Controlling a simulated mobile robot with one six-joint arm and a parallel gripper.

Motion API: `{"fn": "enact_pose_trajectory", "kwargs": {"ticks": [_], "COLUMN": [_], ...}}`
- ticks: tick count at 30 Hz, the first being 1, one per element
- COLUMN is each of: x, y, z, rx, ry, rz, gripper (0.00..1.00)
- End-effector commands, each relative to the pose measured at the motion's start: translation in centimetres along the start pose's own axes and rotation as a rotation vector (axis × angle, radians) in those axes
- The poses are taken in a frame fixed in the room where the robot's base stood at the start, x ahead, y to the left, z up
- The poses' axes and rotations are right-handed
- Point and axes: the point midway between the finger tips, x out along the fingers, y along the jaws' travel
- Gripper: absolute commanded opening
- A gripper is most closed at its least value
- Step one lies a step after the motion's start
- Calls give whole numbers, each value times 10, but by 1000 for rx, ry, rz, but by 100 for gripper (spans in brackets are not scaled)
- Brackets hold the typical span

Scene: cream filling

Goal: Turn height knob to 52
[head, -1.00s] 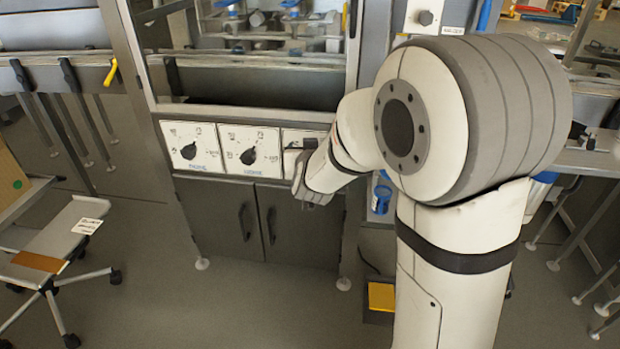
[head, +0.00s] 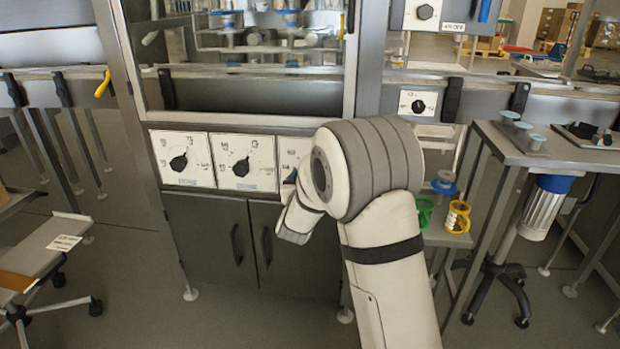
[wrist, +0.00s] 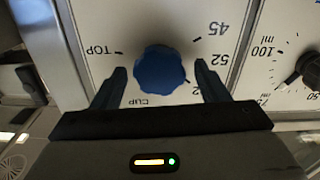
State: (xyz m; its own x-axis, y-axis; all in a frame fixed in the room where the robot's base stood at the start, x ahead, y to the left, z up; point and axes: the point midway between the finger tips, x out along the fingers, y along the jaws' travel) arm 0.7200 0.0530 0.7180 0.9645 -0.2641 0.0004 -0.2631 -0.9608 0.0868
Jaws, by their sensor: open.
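The height knob (wrist: 160,72) is blue and sits on a pale panel (wrist: 100,20) with the labels TOP, 45, 52 and CUP, seen upside down in the wrist view. I cannot make out a pointer on it. My gripper (wrist: 162,80) is open, with one dark finger on each side of the knob's lower part. In the head view my arm hides the knob and gripper; only part of the panel (head: 290,152) shows.
Two panels with black knobs, one at the left (head: 179,162) and one in the middle (head: 241,167), sit beside the height panel. Grey cabinet doors (head: 215,240) are below. A side shelf with green (head: 424,212) and yellow holders (head: 457,217) stands to the right.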

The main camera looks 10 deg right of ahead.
Motion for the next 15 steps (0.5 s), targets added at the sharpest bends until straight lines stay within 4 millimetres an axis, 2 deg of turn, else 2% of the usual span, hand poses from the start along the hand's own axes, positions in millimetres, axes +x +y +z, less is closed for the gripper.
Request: {"fn": "enact_pose_trajectory", "kwargs": {"ticks": [4,13,15], "x": [13,15,15], "y": [1,0,0], "z": [1,0,0], "rx": [0,0,0], "ry": [-1,-1,-1], "rz": [1,0,0], "gripper": [68,68,62]}}
